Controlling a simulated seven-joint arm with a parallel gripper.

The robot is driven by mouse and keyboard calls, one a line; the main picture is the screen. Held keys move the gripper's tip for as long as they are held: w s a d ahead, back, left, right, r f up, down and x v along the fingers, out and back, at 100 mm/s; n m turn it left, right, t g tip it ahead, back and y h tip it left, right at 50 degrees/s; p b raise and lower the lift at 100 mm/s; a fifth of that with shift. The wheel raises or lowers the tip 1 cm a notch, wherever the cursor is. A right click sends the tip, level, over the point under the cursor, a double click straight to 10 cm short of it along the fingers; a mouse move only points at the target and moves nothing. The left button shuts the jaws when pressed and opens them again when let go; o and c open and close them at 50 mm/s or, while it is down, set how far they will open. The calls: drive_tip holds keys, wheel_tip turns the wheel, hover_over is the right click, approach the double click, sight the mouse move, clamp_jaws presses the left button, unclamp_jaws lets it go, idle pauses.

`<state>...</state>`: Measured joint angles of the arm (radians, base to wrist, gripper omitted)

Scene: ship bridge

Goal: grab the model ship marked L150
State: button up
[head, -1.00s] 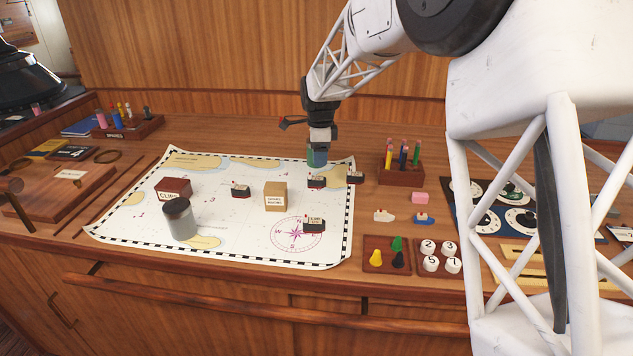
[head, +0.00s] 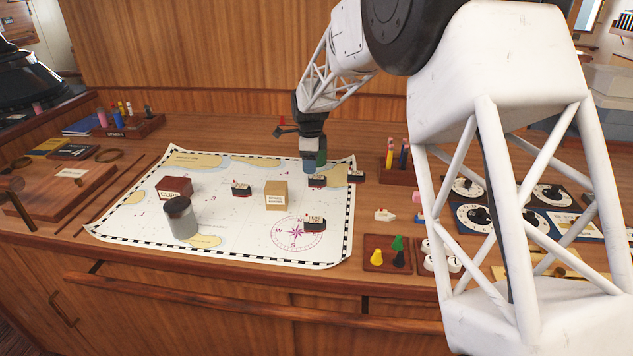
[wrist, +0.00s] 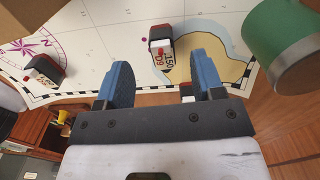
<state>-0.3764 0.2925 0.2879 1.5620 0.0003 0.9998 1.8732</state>
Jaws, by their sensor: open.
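Several small black, white and red model ships stand on the chart. In the wrist view one ship (wrist: 161,47) lies just ahead of the gap between the fingers. Its label seems to read L150, but the small print is hard to make out. It appears to be the ship (head: 317,181) just below my gripper in the head view. My gripper (wrist: 160,75) has blue fingers, spread apart and empty. It also shows in the head view (head: 309,168), low over the chart's back right. Another ship (wrist: 186,90) is partly hidden by the right finger.
A green cylinder (wrist: 281,45) stands close beside the right finger. Another ship (wrist: 43,70) sits by the compass rose. On the chart (head: 130,225) are a grey jar (head: 181,220), a tan box (head: 276,195), a dark red box (head: 174,188) and a ship (head: 242,189).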

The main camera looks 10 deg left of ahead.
sight(311, 176)
drive_tip(key=shift+f, duration=0.3)
drive_tip(key=shift+f, duration=2.65)
drive_tip(key=c, duration=1.1)
drive_tip(key=shift+o, duration=0.2)
drive_tip(key=shift+r, duration=0.15)
